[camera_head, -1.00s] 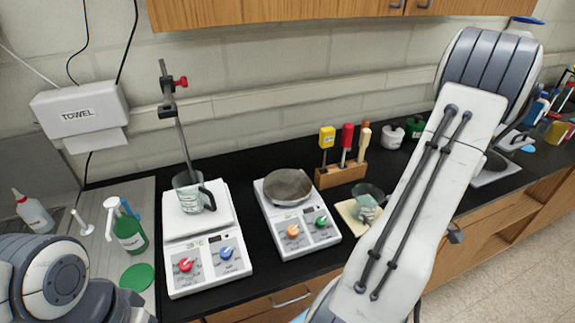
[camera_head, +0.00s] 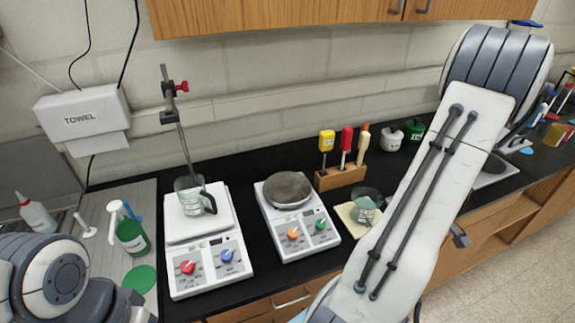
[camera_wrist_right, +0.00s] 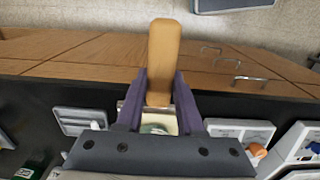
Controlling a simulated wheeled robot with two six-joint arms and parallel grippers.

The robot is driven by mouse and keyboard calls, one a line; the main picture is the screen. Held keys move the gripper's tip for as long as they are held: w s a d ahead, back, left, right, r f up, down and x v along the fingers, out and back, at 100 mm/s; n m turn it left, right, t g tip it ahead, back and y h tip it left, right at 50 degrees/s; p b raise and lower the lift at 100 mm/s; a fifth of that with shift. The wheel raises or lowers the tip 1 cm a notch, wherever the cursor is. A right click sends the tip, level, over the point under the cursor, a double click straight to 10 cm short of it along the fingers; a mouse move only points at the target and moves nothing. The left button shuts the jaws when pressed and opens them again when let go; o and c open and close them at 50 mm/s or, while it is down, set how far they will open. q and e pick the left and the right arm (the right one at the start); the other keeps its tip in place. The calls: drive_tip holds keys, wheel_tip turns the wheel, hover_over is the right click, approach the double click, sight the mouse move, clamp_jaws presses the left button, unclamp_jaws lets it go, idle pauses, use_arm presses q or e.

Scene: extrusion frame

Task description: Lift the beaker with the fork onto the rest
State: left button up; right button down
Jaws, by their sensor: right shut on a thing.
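A glass beaker (camera_head: 364,208) with pale green contents is at the cream square pad (camera_head: 345,214), left of my right arm in the head view; my arm hides part of the pad. A second beaker (camera_head: 189,196) with a black handle stands on the left hot plate (camera_head: 172,230). In the right wrist view my right gripper (camera_wrist_right: 159,95) is shut on a tan handle (camera_wrist_right: 163,55), apparently the fork's. The fork's far end is hidden. Part of a pale green thing (camera_wrist_right: 155,128) shows between the fingers, likely the beaker. My left gripper is out of view.
A wooden tool block (camera_head: 340,176) stands behind the pad. A stand with a red clamp (camera_head: 182,87) rises behind the left hot plate. A green bottle (camera_head: 131,236) is at left.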

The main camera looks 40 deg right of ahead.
drive_tip(key=shift+r+p, duration=1.6)
drive_tip(key=shift+r, duration=0.55)
drive_tip(key=shift+f, duration=0.1)
